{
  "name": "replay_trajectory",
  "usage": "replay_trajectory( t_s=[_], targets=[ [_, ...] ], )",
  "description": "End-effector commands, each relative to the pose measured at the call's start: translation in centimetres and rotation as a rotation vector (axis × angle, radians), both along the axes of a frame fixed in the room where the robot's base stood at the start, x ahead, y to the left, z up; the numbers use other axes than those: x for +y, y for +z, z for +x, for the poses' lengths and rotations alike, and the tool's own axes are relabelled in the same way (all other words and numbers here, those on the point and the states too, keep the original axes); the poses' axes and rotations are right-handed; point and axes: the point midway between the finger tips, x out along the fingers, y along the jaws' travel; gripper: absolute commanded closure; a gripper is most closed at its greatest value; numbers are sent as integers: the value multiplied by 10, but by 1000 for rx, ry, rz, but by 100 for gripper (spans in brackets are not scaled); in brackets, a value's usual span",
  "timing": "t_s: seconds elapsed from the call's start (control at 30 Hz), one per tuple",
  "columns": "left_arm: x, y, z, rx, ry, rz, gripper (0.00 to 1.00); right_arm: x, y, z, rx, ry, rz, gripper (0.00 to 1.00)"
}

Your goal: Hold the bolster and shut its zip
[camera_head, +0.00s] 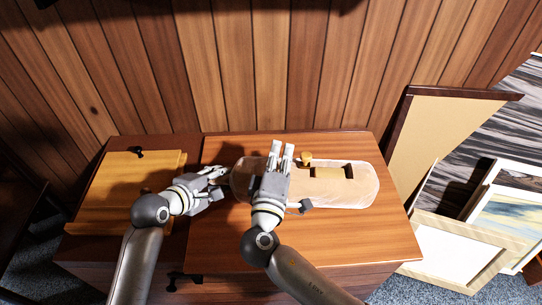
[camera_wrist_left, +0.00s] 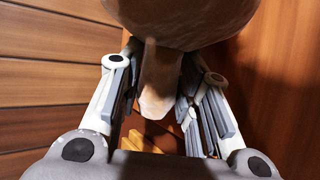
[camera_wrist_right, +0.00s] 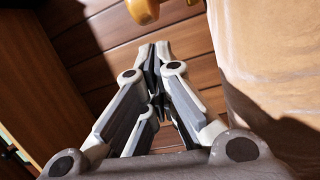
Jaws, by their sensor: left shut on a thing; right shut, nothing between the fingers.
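The pale beige bolster (camera_head: 345,194) lies lengthwise on the wooden top. A tan bar (camera_head: 328,172) with a darker right end runs along its upper side; I cannot tell how far the zip is closed. A golden knob (camera_head: 306,158) sits just left of that bar, and shows at the top of the right wrist view (camera_wrist_right: 143,10). My left gripper (camera_head: 222,176) is shut on the end tab (camera_wrist_left: 158,88) at the bolster's left end. My right gripper (camera_head: 282,150) is shut and empty over the bolster's left part, its fingertips left of the knob and apart from it.
The cabinet top (camera_head: 345,242) is clear in front of the bolster. A lighter wooden board (camera_head: 120,200) lies to the left. A panelled wall (camera_head: 290,70) stands close behind. Framed boards and pictures (camera_head: 440,150) lean at the right.

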Motion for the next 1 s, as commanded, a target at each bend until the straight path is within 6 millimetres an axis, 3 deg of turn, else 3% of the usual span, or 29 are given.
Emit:
replay_trajectory(
  t_s=[0.2,0.67,0.77,1.0],
  targets=[
    [0,-5,-2,12,-2,6,92,-13,-3,-9,-1,-1,1,100],
    [0,-5,-2,11,-2,6,92,-19,-4,-10,0,-2,0,100],
    [0,-5,-2,11,-2,6,92,-36,-5,-12,2,-5,0,100],
    [1,-5,-2,12,-1,6,92,-104,-5,-19,3,-8,-3,100]
  ],
)
